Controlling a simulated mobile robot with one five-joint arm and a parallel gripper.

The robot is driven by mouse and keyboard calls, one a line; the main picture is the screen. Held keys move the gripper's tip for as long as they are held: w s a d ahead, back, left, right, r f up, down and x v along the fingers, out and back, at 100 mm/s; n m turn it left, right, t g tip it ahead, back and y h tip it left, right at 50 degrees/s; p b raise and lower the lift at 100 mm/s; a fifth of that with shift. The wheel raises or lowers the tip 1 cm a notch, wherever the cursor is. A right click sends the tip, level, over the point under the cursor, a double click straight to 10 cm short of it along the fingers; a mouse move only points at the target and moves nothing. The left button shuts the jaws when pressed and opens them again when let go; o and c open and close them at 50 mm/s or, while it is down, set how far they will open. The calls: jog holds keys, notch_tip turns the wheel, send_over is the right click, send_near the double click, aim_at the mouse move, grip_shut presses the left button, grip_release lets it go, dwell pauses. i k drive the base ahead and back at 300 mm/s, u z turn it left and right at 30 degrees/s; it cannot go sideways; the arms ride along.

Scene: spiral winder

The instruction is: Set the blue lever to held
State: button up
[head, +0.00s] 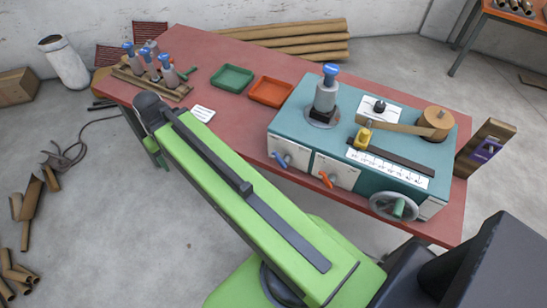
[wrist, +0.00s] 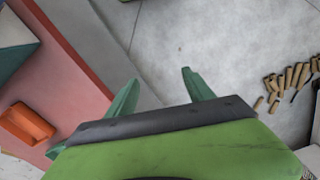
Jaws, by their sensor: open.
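The blue lever (head: 282,160) sits on a white front panel at the left end of the teal winder (head: 292,119). Its handle tilts, but the panel markings are too small to read, so I cannot tell its setting. An orange lever (head: 327,180) is on the panel to its right. My gripper (wrist: 160,92) is open and empty in the wrist view, its green fingers apart over the grey floor. In the head view, my arm's far end is by the table's front left edge, well left of the blue lever; the fingers are mostly hidden there.
The winder stands on a red table (head: 214,58) with a handwheel (head: 397,206) at its front right. A green tray (head: 231,77), an orange tray (head: 270,91) and a rack of blue-topped tools (head: 150,84) are also on it. Brown tubes (head: 28,205) lie on the floor at left.

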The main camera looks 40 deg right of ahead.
aim_at(275, 153)
jog(key=z, duration=0.1)
jog(key=k, duration=1.05)
jog(key=u, duration=1.85)
jog(key=i, duration=1.4)
jog(key=z, duration=1.95)
jog(key=i, duration=1)
jog(key=u, duration=0.1)
